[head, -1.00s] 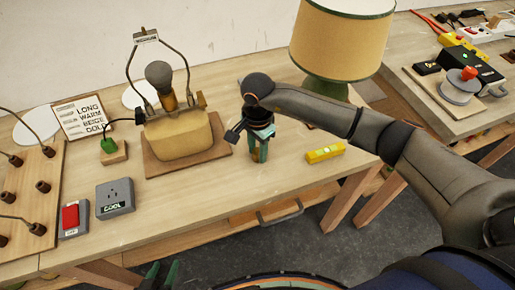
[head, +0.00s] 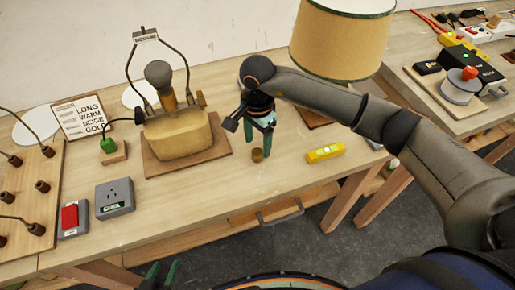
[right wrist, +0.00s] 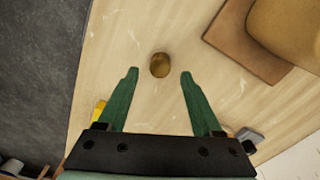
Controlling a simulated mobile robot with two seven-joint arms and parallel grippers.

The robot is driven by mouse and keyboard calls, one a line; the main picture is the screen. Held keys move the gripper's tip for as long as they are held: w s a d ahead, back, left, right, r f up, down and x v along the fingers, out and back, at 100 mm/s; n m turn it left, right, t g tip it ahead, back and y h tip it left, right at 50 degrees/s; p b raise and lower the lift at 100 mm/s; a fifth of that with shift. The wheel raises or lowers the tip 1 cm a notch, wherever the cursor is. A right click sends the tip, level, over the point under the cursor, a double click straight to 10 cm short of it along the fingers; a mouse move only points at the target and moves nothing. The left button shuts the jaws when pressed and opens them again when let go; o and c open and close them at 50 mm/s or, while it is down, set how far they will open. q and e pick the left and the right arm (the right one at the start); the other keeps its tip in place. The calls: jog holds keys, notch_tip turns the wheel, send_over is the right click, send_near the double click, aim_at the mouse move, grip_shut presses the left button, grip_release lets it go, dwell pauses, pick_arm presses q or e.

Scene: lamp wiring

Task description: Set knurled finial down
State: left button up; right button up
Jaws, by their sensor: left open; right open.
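The knurled finial (head: 257,155) is a small brown, brass-like piece standing on the wooden table, right of the lamp base's board. In the right wrist view the finial (right wrist: 160,65) sits between and just beyond the tips of my open right gripper (right wrist: 159,72), touching neither finger. In the head view the green fingers of my right gripper (head: 259,145) are just above and around the finial. My left gripper (head: 161,274) is open and empty at the bottom edge, in front of the table. The lamp base (head: 180,136) carries a socket and a wire harp.
A yellow level (head: 325,152) lies right of the finial. A lampshade (head: 341,40) stands behind my right arm. A grey socket box (head: 115,197), a red switch (head: 70,217) and a wired board (head: 28,200) are at left. The table in front of the finial is clear.

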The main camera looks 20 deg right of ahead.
aim_at(257, 151)
notch_tip(257, 151, up, 8)
jog(key=shift+r+b, duration=0.15)
jog(key=shift+b, duration=0.15)
